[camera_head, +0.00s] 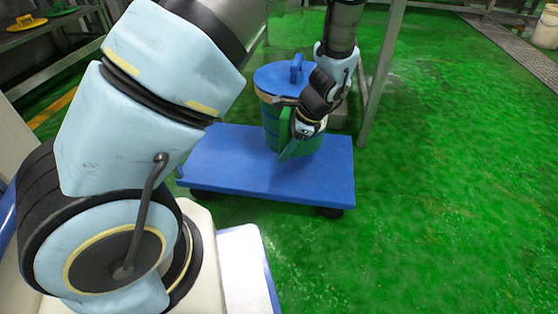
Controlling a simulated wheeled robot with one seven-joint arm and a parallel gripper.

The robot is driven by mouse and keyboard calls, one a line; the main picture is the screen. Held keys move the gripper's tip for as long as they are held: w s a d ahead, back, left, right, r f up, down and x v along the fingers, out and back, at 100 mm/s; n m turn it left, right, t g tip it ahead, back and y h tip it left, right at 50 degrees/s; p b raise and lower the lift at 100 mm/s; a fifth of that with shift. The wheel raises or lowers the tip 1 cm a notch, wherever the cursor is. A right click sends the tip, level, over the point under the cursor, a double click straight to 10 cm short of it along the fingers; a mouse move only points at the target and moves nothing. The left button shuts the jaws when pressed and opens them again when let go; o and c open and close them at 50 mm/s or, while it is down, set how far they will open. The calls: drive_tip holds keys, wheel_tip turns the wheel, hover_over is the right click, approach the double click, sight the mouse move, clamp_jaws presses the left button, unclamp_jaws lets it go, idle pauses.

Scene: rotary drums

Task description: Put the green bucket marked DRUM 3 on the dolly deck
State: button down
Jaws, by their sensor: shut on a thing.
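The green bucket (272,125) has a blue lid with an upright handle. It appears upright over the blue dolly deck (225,165), toward the deck's back right. My gripper (291,143) is at the bucket's front right side and is shut on it. My wrist and forearm hide the bucket's right part. I cannot read any DRUM 3 mark from here. I cannot tell whether the bucket's base touches the deck or hangs just above it.
Metal frame legs (382,70) stand right behind the dolly. A rack with yellow lids (27,23) is at the top left. A pale bucket (546,27) stands at the far right beside a floor drain grate (510,40). The green floor to the right is clear.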

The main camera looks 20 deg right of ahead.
drive_tip(key=shift+w+r+n+p, duration=0.15)
drive_tip(key=shift+r+n+p, duration=0.1)
drive_tip(key=shift+n+p, duration=0.05)
drive_tip(key=shift+a+f, duration=0.1)
drive_tip(key=shift+f, duration=0.15)
drive_tip(key=shift+f+b, duration=2.5)
drive_tip(key=shift+f, duration=2.35)
drive_tip(key=c, duration=0.6)
unclamp_jaws()
drive_tip(key=shift+f, duration=0.1)
